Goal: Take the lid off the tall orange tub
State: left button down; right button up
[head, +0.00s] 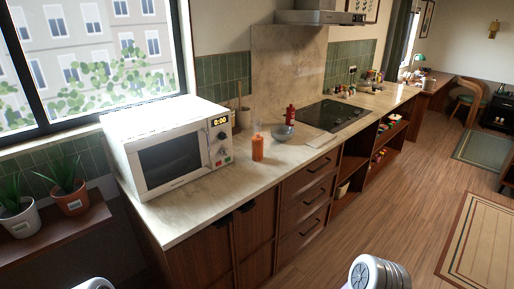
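The tall orange tub (257,150) stands upright on the pale stone counter, just right of the microwave. Its top looks closed, but it is too small to tell the lid clearly from the body. Only rounded pale parts of my own arms show at the bottom edge, one at the left and one right of the middle. Neither gripper's fingers are in view, and nothing of mine is near the tub.
A white microwave (172,150) stands close left of the tub. A grey bowl (283,133), a red bottle (290,115) and a utensil holder (242,118) are behind it. A black cooktop (335,115) lies farther right. The counter (222,190) in front is clear.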

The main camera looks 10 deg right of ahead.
aim_at(257, 137)
jog(key=z, duration=1.2)
jog(key=i, duration=2.15)
jog(key=u, duration=2.95)
